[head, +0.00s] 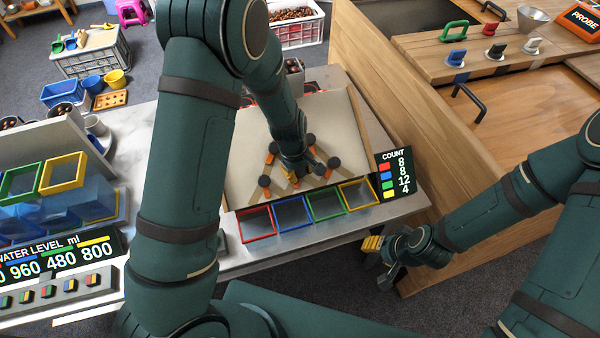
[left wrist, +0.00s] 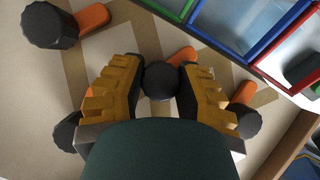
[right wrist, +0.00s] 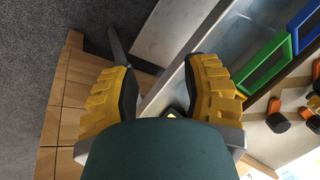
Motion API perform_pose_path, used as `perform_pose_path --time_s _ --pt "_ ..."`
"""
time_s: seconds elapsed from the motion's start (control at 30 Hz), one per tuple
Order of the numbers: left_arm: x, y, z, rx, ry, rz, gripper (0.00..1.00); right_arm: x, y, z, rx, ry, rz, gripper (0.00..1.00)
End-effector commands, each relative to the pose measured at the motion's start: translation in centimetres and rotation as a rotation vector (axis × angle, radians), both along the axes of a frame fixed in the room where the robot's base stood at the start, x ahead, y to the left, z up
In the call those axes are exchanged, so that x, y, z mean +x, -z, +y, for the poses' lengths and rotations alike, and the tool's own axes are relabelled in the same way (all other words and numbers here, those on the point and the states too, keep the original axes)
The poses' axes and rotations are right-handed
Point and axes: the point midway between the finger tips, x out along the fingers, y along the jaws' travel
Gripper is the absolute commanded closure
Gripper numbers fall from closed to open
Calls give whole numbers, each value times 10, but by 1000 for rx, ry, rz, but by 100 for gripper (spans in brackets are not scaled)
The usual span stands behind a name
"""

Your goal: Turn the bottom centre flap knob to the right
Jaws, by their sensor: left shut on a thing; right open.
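The tilted beige board (head: 240,150) carries several dark round knobs with orange flaps and tan strips. My left gripper (head: 291,176) is over its lower middle, largely hidden by my own arm in the head view. In the left wrist view its yellow fingers are shut on the bottom centre flap knob (left wrist: 160,81), a dark round knob with its orange flap (left wrist: 183,57) pointing towards the bins. Another knob (left wrist: 49,26) and a further knob (left wrist: 236,124) stand on either side. My right gripper (head: 378,258) is open and empty, off the table's right front edge.
Red, blue, green and yellow bins (head: 256,225) line the board's lower edge. A count display (head: 392,172) reading 8, 8, 12, 4 stands at their right. A wooden counter (head: 440,200) is to the right. Water tanks (head: 63,172) stand at the left.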

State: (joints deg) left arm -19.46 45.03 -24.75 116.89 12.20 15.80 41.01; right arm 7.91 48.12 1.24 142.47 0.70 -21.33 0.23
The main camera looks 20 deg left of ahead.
Motion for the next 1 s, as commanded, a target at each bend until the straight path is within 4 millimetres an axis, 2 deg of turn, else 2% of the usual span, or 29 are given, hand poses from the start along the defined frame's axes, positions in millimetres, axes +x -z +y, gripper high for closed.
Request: perform_pose_path --time_s 0.27,0.8,1.0 --pt "-2 6 1 -110 -229 -69 100 0 33 1 -6 0 1 53" --pt "-2 8 0 -321 -667 -212 100 -23 109 6 7 -42 53 53" --pt "-3 7 0 -387 -804 -255 100 -16 134 5 4 -37 37 53"
